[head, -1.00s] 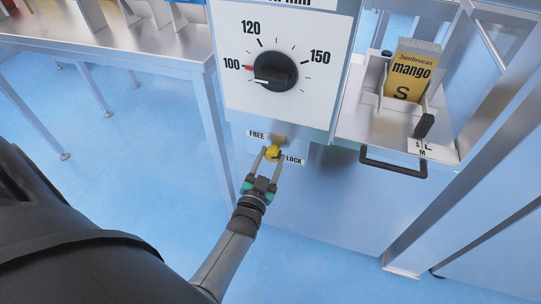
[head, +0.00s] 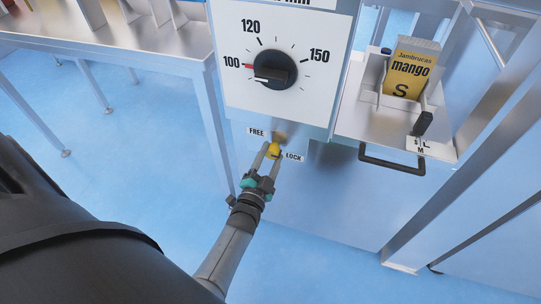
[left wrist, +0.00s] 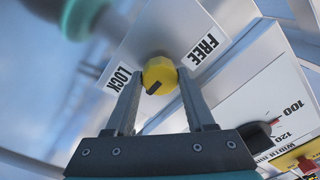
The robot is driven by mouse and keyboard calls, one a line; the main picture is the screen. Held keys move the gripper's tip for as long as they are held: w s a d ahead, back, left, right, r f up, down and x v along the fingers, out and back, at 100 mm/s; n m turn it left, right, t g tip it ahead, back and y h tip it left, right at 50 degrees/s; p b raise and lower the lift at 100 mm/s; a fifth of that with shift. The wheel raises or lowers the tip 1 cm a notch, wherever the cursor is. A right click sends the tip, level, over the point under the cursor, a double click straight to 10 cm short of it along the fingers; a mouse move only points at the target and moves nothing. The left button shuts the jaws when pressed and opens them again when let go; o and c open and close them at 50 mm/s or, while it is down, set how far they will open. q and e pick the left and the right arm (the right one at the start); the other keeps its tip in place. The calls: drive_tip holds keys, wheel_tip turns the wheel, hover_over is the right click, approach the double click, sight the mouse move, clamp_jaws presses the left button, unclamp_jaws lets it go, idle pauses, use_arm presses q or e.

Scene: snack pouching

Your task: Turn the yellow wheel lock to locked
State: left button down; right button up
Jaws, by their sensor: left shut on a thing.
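The yellow wheel lock (head: 274,149) is a small knob on the front of the machine, below the dial. It sits between the FREE label (head: 257,132) on its left and the LOCK label (head: 294,157) on its lower right. My left gripper (head: 270,155) is shut on the knob, one finger on each side. In the left wrist view the knob (left wrist: 159,74) shows between the fingertips, with a dark mark on its face. That mark lies on the lower left part of the knob, on the side of the LOCK label (left wrist: 121,77). My right gripper is not seen in the head view.
A black dial (head: 275,69) on a white plate is above the knob. To the right, a metal shelf holds a yellow mango box (head: 409,72) and has a black handle (head: 393,162) below. A metal table (head: 120,50) stands at left. Blue floor below is clear.

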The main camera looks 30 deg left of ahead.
use_arm(q)
drive_tip(key=shift+c, duration=1.3)
unclamp_jaws()
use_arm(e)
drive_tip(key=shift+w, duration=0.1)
